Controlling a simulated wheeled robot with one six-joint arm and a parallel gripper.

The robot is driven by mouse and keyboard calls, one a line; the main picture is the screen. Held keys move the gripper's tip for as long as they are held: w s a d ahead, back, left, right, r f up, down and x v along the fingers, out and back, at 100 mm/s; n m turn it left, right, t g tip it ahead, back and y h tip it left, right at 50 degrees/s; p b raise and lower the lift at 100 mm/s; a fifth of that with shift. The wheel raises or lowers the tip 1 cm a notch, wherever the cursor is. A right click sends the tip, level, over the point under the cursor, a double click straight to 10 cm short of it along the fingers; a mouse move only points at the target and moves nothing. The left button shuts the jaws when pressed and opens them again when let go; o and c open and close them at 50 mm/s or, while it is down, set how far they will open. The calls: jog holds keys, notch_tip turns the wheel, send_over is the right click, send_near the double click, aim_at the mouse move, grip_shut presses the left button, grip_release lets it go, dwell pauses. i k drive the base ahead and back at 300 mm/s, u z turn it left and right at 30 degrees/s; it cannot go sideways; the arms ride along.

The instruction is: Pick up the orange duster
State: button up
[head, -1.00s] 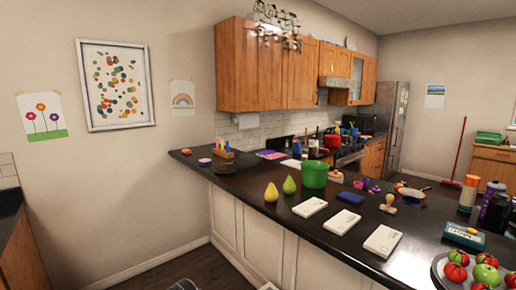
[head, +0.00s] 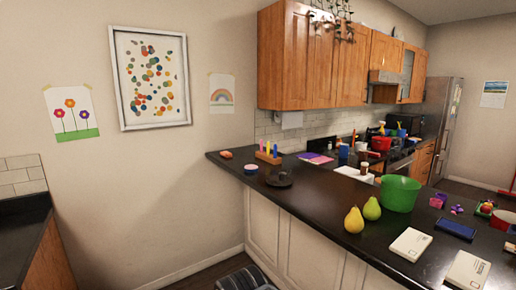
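My gripper does not show in this view.
Near the block stand a small bowl (head: 251,169), a holder with colored pens (head: 269,154) and a dark round dish (head: 279,180). Pears (head: 354,220), a green pot (head: 399,193) and white boxes (head: 410,244) stand farther right. A dark striped object (head: 246,279) shows at the bottom edge.

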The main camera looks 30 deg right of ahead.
aim_at(227, 154)
jog(key=i, duration=1.3)
jog(key=z, duration=1.45)
